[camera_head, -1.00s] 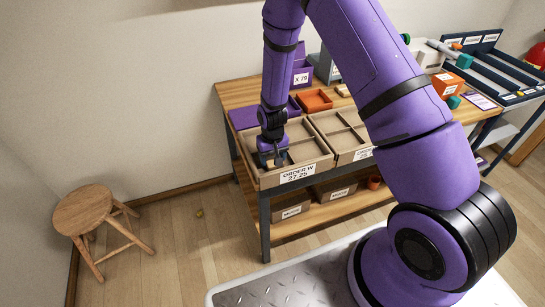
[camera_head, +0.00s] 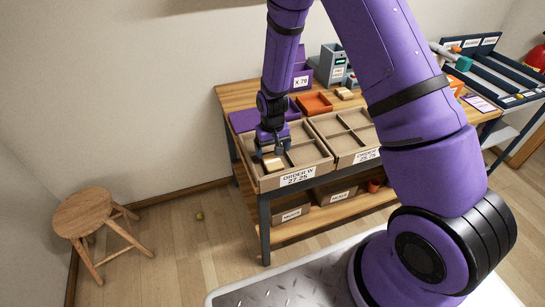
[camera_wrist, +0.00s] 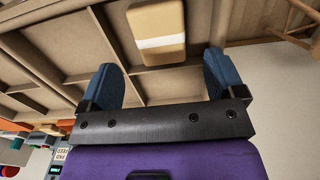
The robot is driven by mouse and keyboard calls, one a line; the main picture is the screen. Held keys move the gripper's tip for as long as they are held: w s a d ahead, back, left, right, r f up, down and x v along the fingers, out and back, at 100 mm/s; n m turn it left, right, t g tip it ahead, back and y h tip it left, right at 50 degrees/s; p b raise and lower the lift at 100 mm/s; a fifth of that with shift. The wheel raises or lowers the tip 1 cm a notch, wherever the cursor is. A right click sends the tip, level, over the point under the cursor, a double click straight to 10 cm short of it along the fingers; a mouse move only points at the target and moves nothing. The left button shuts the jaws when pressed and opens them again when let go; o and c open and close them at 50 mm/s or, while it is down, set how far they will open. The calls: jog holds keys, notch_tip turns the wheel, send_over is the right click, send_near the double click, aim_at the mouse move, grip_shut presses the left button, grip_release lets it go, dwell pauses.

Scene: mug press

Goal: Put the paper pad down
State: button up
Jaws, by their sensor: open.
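My gripper (camera_head: 273,147) is open and empty, just behind and above the pad. In the wrist view the blue fingers of my gripper (camera_wrist: 160,62) are spread wide, and the pad lies beyond their tips, apart from them.
A second divided box (camera_head: 362,160) stands right of the first. Labelled bins (camera_head: 291,213) sit on the lower shelf. A stool (camera_head: 84,214) stands at left.

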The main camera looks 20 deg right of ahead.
notch_tip(320, 180, up, 7)
jog(key=shift+f, duration=0.15)
notch_tip(320, 180, up, 15)
jog(key=t, duration=0.1)
send_over(272, 160)
jog(key=s+d, duration=0.2)
jog(key=s, duration=0.2)
jog(key=s+d+r+t, duration=0.2)
jog(key=s+r, duration=0.4)
jog(key=r, duration=0.4)
jog(key=s+d+r+t, duration=0.1)
jog(key=s+r, duration=0.4)
jog(key=s, duration=0.4)
jog(key=s+d+r+t, duration=0.1)
jog(key=s+r, duration=0.4)
jog(key=s, duration=0.5)
jog(key=shift+s+d+r, duration=0.3)
jog(key=shift+d+r, duration=0.1)
jog(key=shift+d, duration=0.1)
